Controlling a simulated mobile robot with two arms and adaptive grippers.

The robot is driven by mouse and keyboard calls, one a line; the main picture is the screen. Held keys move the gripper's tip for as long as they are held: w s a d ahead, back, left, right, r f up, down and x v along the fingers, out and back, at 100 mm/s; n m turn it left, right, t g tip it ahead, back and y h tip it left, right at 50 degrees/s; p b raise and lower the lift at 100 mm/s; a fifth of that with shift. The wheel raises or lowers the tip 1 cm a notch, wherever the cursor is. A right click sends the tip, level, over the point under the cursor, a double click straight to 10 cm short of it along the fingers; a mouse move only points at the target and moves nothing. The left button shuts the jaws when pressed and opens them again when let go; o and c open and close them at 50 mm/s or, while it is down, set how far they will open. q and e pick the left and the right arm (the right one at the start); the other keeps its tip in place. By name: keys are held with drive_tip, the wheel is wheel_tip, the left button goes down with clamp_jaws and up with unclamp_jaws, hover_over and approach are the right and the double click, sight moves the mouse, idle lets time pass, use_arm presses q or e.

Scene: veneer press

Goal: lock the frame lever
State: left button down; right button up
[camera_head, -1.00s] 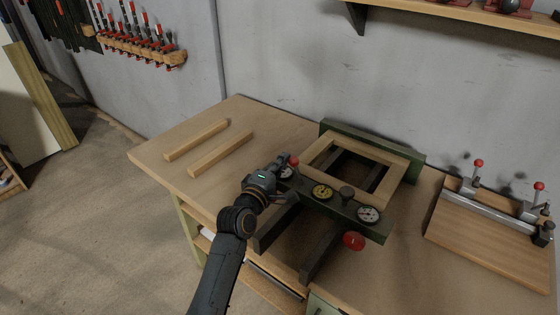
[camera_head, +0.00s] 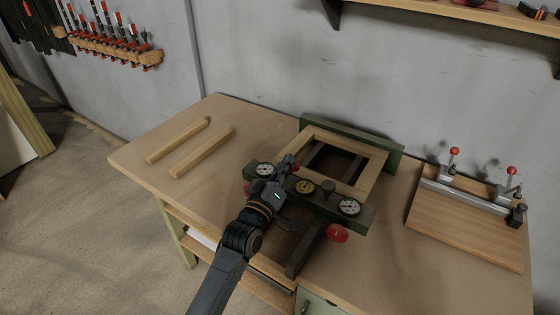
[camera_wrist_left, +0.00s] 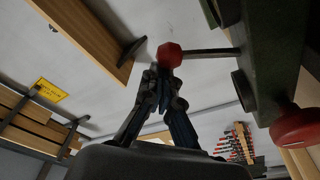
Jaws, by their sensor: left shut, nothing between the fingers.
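The frame press, a dark green clamp with dials (camera_head: 360,214), holds a light wooden frame (camera_head: 372,172) on the bench. A lever with a red ball (camera_wrist_left: 170,56) sticks out of the green body (camera_wrist_left: 262,75) in the left wrist view. My left gripper (camera_head: 287,163) is over the press's front bar, between the left and middle dials. In the left wrist view its fingers (camera_wrist_left: 162,75) are shut and empty, with tips just below the red ball; I cannot tell if they touch it. A red knob (camera_head: 337,233) sits on the press front. My right gripper is not in view.
Two loose wood strips (camera_head: 202,153) lie on the bench (camera_head: 135,158) at left. A board with red-tipped toggle clamps (camera_head: 465,235) lies at right. A shelf (camera_head: 450,12) hangs on the wall above. The bench between the strips and the press is clear.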

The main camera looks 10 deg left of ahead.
use_arm(q)
drive_tip(key=shift+s+d+f+m, duration=0.2)
drive_tip(key=shift+d+m, duration=0.25)
drive_tip(key=shift+m, duration=0.35)
drive_tip(key=shift+r, duration=0.1)
drive_tip(key=shift+w+r+p, duration=0.1)
drive_tip(key=shift+r+p, duration=0.2)
drive_tip(key=s+a+r, duration=0.1)
drive_tip(key=s+a, duration=0.3)
drive_tip(key=s, duration=0.4)
drive_tip(key=shift+s+a+b, duration=0.2)
drive_tip(key=shift+s+b, duration=0.05)
drive_tip(key=shift+b, duration=0.1)
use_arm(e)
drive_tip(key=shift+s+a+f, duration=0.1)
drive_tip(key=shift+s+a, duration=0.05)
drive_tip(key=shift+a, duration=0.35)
use_arm(q)
drive_tip(key=shift+d, duration=0.1)
